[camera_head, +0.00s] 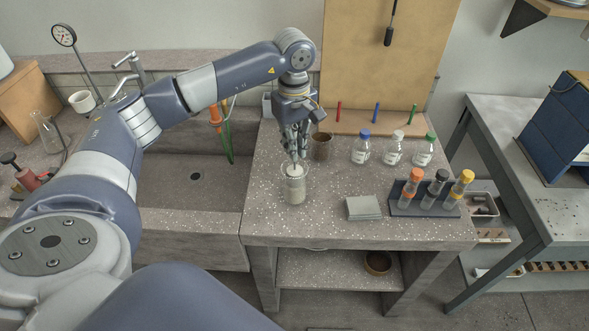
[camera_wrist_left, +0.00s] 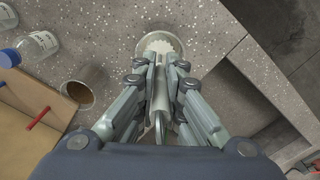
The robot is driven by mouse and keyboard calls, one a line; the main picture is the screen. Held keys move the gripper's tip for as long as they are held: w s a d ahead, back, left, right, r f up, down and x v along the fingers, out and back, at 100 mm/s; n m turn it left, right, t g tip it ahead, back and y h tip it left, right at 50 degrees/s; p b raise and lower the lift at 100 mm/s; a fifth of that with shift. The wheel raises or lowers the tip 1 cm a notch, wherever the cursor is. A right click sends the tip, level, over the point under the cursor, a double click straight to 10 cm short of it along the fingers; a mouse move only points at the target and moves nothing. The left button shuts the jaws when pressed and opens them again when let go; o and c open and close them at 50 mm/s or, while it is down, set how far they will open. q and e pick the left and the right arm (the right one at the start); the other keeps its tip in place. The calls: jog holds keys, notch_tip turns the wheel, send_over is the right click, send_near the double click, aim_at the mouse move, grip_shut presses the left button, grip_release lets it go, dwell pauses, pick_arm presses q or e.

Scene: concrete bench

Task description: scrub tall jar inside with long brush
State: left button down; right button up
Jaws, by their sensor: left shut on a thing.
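The tall jar (camera_head: 295,190) is a clear glass cylinder standing upright on the speckled bench, near its left edge. My left gripper (camera_head: 297,145) is directly above it, pointing down, shut on the thin handle of the long brush (camera_head: 294,171). The white brush head shows inside the upper part of the jar. In the left wrist view the brush's white ridged head (camera_wrist_left: 160,46) sits within the round jar rim (camera_wrist_left: 158,34), and the fingers (camera_wrist_left: 166,85) close around its handle. Contact between brush and jar wall cannot be told. My right gripper is not in view.
Capped bottles (camera_head: 393,149) stand further right. A tube rack (camera_head: 425,199) and a grey stack (camera_head: 363,208) lie at the right front. A sink (camera_head: 190,185) opens to the left.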

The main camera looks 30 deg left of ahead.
pick_arm(q)
notch_tip(320, 180, down, 3)
jog(key=shift+f+b, duration=0.1)
jog(key=shift+b, duration=0.75)
jog(key=shift+r+p, duration=4.3)
jog(key=shift+r, duration=2.55)
